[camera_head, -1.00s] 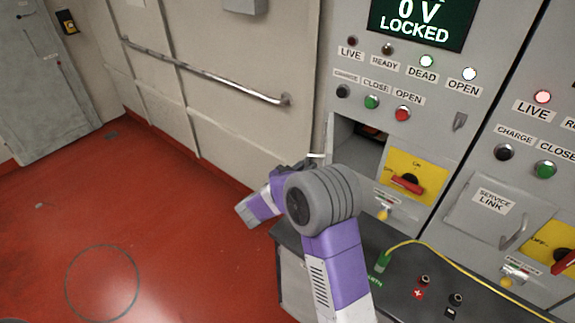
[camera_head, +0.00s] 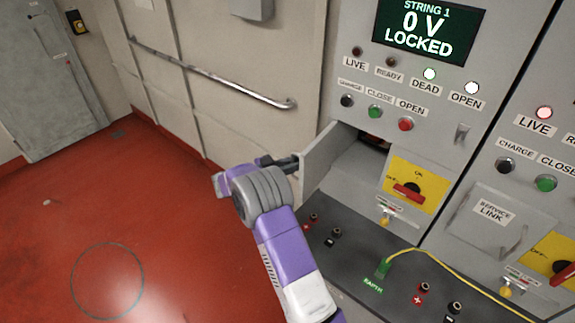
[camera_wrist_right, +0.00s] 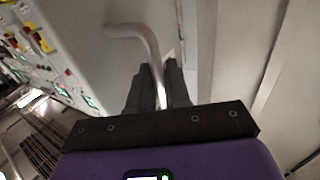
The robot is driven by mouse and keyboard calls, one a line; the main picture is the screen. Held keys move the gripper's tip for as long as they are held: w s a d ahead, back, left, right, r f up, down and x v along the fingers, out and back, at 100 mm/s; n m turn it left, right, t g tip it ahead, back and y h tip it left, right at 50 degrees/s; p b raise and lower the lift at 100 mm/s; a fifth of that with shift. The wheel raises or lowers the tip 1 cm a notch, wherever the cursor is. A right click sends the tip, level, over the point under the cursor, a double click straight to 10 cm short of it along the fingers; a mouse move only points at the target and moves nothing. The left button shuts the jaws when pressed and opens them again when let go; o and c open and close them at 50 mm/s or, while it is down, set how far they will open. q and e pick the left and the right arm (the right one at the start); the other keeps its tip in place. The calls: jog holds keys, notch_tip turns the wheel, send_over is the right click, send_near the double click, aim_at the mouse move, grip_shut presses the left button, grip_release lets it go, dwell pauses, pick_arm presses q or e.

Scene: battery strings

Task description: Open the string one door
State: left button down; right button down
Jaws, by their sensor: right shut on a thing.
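The string one door (camera_head: 324,161) is a small grey door under the string 1 panel. In the head view it stands swung out to the left, with its dark compartment (camera_head: 374,141) uncovered behind it. My right gripper (camera_head: 290,162) is at the door's outer face, its fingers partly hidden by the wrist. In the right wrist view the gripper (camera_wrist_right: 158,92) is shut on the bent metal door handle (camera_wrist_right: 140,34), which runs down between the dark fingers. My left gripper is not in view.
The string 1 display (camera_head: 428,30) reads 0 V LOCKED. Right of the compartment is a yellow plate with a red rotary switch (camera_head: 409,192). Below is a dark ledge (camera_head: 349,262) with sockets and a yellow cable (camera_head: 452,267). A handrail (camera_head: 210,74) runs along the left wall. Red floor is clear.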

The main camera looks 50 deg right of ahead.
jog(key=shift+d, duration=0.1)
jog(key=c, duration=1.3)
grip_release()
jog(key=shift+s, duration=0.1)
jog(key=shift+c, duration=0.2)
jog(key=v, duration=0.7)
jog(key=shift+a, duration=0.2)
